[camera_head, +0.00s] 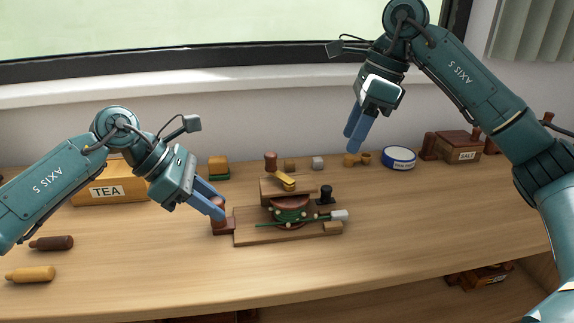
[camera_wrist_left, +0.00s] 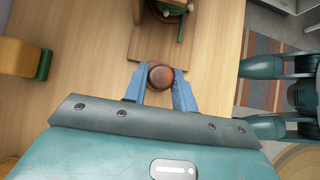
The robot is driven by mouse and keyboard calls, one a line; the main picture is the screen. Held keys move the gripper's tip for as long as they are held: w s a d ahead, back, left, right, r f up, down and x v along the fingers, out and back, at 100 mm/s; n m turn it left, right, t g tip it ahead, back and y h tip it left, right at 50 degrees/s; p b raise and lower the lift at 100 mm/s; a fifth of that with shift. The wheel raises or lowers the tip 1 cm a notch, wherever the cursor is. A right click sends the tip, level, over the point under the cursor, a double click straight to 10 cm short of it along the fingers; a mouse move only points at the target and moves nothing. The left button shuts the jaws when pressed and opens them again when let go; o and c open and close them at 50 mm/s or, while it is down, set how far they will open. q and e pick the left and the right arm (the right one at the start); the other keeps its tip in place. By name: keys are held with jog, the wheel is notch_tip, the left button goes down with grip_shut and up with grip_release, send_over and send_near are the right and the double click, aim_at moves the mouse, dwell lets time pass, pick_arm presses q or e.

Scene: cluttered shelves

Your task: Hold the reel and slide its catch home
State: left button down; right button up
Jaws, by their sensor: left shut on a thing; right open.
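The reel (camera_head: 290,209), a drum with green winding, sits on a wooden base board (camera_head: 262,238) in the middle of the bench. A wooden bar with a yellow piece (camera_head: 285,181) lies across its top; I cannot tell which part is the catch. My left gripper (camera_head: 216,208) is shut on a brown knob (camera_head: 218,203) at the board's left end. In the left wrist view the round knob (camera_wrist_left: 160,76) sits between the fingers, with the reel partly cut off above. My right gripper (camera_head: 355,136) is open and empty, above the bench behind and right of the reel.
A TEA box (camera_head: 108,190) stands at the left, with two loose handles (camera_head: 52,243) in front. A blue-rimmed tin (camera_head: 399,158) and a SALT box (camera_head: 459,147) stand at the back right. A lower shelf shows below.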

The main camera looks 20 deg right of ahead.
dwell(0.3)
pick_arm(q)
jog(key=c, duration=1.1)
grip_release()
jog(key=shift+o, duration=0.2)
jog(key=v, duration=1.2)
